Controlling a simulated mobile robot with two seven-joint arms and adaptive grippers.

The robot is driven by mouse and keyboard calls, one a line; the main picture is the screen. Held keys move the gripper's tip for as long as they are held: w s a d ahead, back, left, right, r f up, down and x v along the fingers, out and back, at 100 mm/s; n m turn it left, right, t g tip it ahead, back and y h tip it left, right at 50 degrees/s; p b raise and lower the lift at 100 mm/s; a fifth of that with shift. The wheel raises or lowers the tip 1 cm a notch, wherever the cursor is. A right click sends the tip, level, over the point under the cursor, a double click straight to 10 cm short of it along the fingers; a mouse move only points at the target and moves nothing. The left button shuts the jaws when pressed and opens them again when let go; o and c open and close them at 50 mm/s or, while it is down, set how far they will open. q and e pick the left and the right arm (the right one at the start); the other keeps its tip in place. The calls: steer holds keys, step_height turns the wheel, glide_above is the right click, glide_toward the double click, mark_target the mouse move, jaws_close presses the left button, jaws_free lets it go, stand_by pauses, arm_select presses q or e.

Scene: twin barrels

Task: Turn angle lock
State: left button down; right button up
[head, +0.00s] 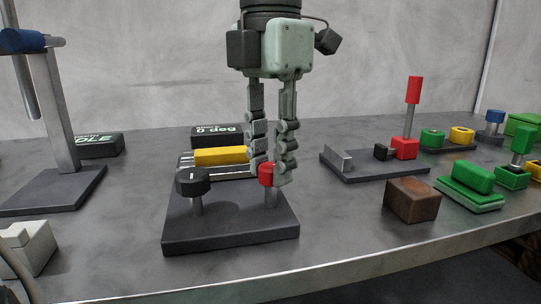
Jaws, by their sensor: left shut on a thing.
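A dark base plate (230,236) in the middle of the table carries two upright grey posts. The left post is topped by a black round knob (193,182) with a white mark on it. The right post is topped by a red knob (265,174). My left gripper (271,177) comes down from above with its fingers pointing down, shut on the red knob. The fingers hide part of the red knob. I cannot tell for certain which part is the angle lock. My right gripper is not in view.
A yellow bar (220,156) and a black label block (217,135) lie just behind. A tall stand (58,115) is at left. At right are a plate with a red lever (412,92), a brown block (412,199) and green parts (471,184). The table's front edge is close.

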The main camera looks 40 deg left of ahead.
mark_target(271, 165)
arm_select(q)
steer(key=c, duration=1.2)
jaws_free()
step_height(271, 165, up, 12)
